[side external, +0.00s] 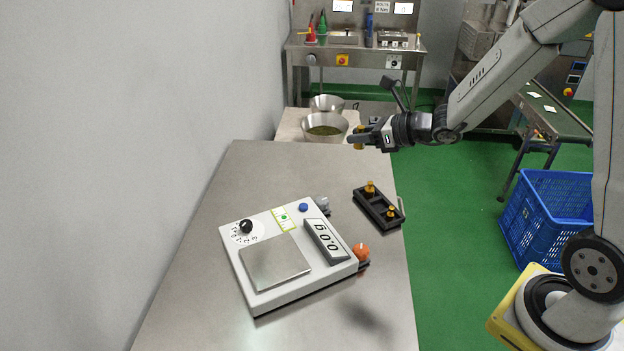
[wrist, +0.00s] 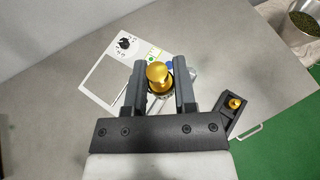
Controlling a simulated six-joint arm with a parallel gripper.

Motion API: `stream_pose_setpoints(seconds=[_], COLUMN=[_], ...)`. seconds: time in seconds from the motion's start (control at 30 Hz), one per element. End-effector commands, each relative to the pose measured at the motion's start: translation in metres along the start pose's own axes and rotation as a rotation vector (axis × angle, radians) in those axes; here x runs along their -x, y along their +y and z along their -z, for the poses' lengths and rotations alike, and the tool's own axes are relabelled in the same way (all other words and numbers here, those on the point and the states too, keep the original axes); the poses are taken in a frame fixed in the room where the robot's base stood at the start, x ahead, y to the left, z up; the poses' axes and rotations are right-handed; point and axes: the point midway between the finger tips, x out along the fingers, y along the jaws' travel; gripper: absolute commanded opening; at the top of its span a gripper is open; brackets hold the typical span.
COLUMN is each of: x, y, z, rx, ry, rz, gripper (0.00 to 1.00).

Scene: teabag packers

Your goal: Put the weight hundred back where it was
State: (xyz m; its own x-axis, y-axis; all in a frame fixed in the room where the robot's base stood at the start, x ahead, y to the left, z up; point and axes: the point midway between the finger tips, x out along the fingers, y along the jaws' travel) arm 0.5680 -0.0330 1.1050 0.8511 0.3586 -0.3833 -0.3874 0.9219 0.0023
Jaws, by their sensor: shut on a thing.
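My gripper (side external: 358,138) is in the air above the far part of the steel table, shut on a brass weight (side external: 359,132). In the wrist view the brass weight (wrist: 157,74) sits between the two dark fingers (wrist: 159,84). The black weight holder (side external: 373,207) lies on the table near its right edge, below and apart from my gripper. Two brass weights stand in it, one at the back left (side external: 370,188) and a smaller one at the front right (side external: 392,211). In the wrist view the holder (wrist: 229,119) is partly hidden by my gripper.
A white scale (side external: 285,289) with a steel plate (side external: 274,262) and a display reading 0.0 stands left of the holder. An orange knob (side external: 361,250) is at its right side. Metal bowls (side external: 325,127) are behind the table. A blue crate (side external: 548,225) is on the floor at right.

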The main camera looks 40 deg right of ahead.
Motion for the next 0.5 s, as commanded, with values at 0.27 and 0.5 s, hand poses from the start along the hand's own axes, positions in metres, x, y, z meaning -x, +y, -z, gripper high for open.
stream_pose_setpoints(seconds=[0.27,0.5], x=[0.005,0.02], y=[-0.032,-0.05], z=[0.05,0.1], rx=[0.04,0.085], ry=[0.002,0.001], rz=[-0.11,-0.221], gripper=[0.0,0.0])
